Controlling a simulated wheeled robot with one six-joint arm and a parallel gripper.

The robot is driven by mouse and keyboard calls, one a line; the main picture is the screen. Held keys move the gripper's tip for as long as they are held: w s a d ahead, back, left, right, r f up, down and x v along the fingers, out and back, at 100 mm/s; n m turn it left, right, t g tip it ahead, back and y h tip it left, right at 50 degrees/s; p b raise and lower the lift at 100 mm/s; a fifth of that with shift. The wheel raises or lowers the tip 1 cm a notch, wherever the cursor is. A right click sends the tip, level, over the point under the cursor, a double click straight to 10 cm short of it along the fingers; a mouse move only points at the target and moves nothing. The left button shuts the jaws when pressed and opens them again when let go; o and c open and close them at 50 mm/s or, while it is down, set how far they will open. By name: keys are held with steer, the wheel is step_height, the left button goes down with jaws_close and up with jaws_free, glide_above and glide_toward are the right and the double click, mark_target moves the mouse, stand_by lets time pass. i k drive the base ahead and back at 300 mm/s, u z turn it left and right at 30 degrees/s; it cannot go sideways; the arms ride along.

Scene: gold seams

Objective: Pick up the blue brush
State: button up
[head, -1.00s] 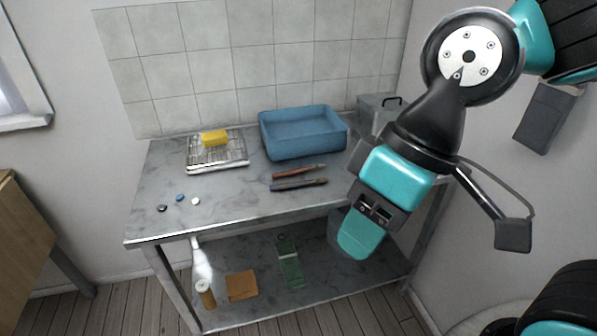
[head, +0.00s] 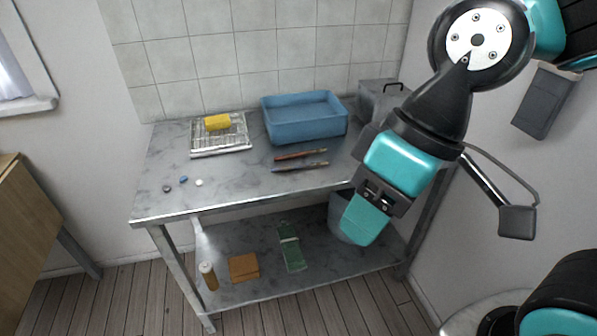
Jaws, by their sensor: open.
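Two slender brushes lie side by side on the marble-look tabletop, in front of the blue tub. The nearer one, the blue brush (head: 300,166), is dark with a bluish tint at its left end. The other brush (head: 300,154) is reddish-brown and lies just behind it. My gripper (head: 364,222) hangs at the lower end of my teal and black arm, right of the brushes and apart from them. It overlaps the table's front right part in the picture. Its fingertips are hard to make out, and nothing shows held in it.
A blue tub (head: 304,128) stands behind the brushes, with a lidded grey box (head: 378,101) at its right. A wire rack (head: 236,141) holds a yellow sponge (head: 217,122). Small discs (head: 183,180) lie front left. The lower shelf (head: 330,268) carries cloths and a bottle.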

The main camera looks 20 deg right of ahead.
mark_target(289, 167)
steer(key=k, duration=1.2)
steer(key=u, duration=0.75)
steer(key=i, duration=1.35)
steer(key=z, duration=0.5)
steer(key=i, duration=0.9)
steer(key=z, duration=0.85)
